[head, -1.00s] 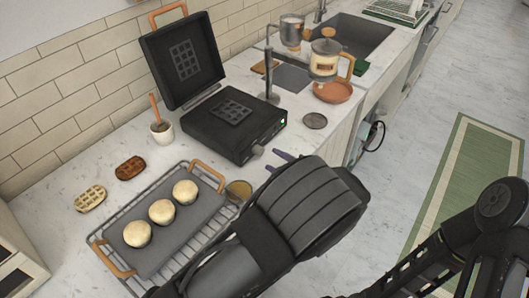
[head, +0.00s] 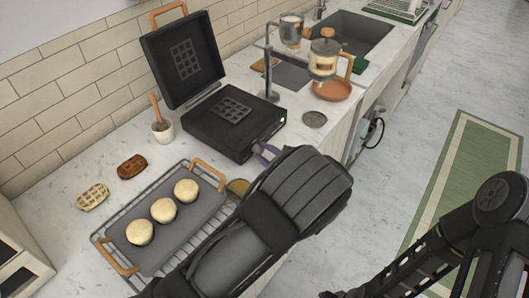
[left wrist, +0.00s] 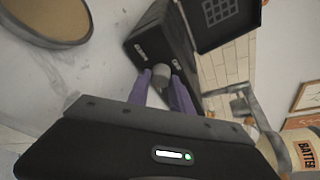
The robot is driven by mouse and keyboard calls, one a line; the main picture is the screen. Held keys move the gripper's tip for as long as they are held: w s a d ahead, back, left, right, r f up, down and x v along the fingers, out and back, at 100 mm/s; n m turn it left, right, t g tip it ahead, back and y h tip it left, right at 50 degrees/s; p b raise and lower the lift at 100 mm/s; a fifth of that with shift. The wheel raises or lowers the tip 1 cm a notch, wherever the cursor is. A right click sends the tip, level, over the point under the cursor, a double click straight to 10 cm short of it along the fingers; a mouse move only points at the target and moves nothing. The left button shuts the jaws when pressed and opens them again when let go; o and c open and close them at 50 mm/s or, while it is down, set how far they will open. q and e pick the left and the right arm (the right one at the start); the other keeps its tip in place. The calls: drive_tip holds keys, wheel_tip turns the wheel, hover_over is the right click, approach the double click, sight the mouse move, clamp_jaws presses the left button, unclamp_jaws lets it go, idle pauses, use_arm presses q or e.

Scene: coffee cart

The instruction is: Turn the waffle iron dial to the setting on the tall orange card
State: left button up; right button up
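The black waffle iron (head: 215,140) stands on the counter with its lid (head: 183,60) open; its front also shows in the left wrist view (left wrist: 150,45). Its grey dial (left wrist: 161,73) is on that front; in the head view my gripper hides it. My left gripper (head: 268,153) is at the iron's front right. In the left wrist view its two purple fingers (left wrist: 161,80) are apart, one on each side of the dial, with gaps visible; contact is not clear. My right gripper is out of view. I cannot make out a tall orange card or the dial's setting.
A rack with a grey tray (head: 150,262) of several round pale pieces lies nearer me. Two waffles (head: 92,197) and a white cup (head: 162,132) are left of the iron. A kettle-like glass pot (head: 323,62) stands by the sink (head: 345,35). A batter container (left wrist: 302,152) shows at the right.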

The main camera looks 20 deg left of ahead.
use_arm(q)
clamp_jaws()
drive_tip(key=shift+m+g, duration=0.3)
drive_tip(key=shift+w+m+g+p, duration=0.1)
drive_tip(key=shift+m+g+p, duration=0.4)
drive_tip(key=shift+m, duration=0.7)
drive_tip(key=m+g, duration=0.2)
drive_tip(key=m, duration=0.1)
drive_tip(key=shift+y, duration=0.3)
drive_tip(key=shift+w+d+m+g+y, duration=0.1)
drive_tip(key=shift+m+g+y, duration=0.2)
drive_tip(key=shift+m+g, duration=0.6)
drive_tip(key=m+p, duration=0.1)
drive_tip(key=m, duration=0.1)
drive_tip(key=shift+d+m+g+y, duration=0.1)
drive_tip(key=shift+m+g+y, duration=0.3)
drive_tip(key=shift+w+f+m+g+y, duration=0.1)
drive_tip(key=shift+m+g+y, duration=0.4)
drive_tip(key=shift+m, duration=0.7)
